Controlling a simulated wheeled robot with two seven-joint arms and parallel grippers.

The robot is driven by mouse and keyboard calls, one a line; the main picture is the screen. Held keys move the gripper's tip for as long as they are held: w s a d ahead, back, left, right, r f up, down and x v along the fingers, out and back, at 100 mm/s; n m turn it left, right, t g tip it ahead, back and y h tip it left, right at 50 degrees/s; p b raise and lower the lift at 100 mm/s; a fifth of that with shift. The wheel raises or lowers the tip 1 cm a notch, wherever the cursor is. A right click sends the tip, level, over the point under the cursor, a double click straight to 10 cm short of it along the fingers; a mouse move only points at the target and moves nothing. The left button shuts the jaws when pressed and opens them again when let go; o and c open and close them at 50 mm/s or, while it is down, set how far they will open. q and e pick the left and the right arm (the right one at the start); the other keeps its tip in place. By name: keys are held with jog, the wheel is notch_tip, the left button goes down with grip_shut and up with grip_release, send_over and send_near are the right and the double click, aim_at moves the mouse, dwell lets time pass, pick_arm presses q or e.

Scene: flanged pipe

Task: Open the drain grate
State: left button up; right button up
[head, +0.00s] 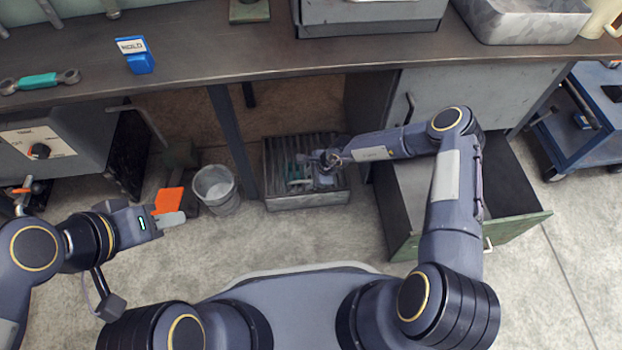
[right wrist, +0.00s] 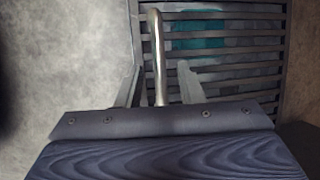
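The drain grate (head: 300,143), a set of dark parallel bars, covers a grey box-like pit frame (head: 312,202) under the bench. In the right wrist view the grate bars (right wrist: 245,58) lie over a teal thing (right wrist: 200,32) and grey shapes. A shiny metal bar like a handle (right wrist: 158,50) runs between the fingers of my right gripper (right wrist: 160,82). Those fingers are apart, one each side of the bar, with gaps visible. In the head view my right gripper (head: 325,161) is over the grate's right side. My left gripper (head: 170,217) is away to the left; its opening is unclear.
A metal bucket (head: 216,188) stands left of the grate, and an orange thing (head: 168,199) shows beside my left gripper. An open green drawer (head: 520,222) sticks out at right. The bench top (head: 215,62) overhangs behind. Floor in front is clear.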

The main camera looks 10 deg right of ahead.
grip_shut()
jog(key=shift+r, duration=0.1)
dwell(0.3)
jog(key=shift+w+r, duration=0.1)
jog(key=shift+r, duration=0.15)
jog(key=w+r+p, duration=0.4)
jog(key=w+r, duration=0.5)
jog(key=r, duration=0.3)
jog(key=shift+r, duration=0.2)
jog(key=shift+s+d, duration=0.1)
jog(key=shift+d, duration=0.05)
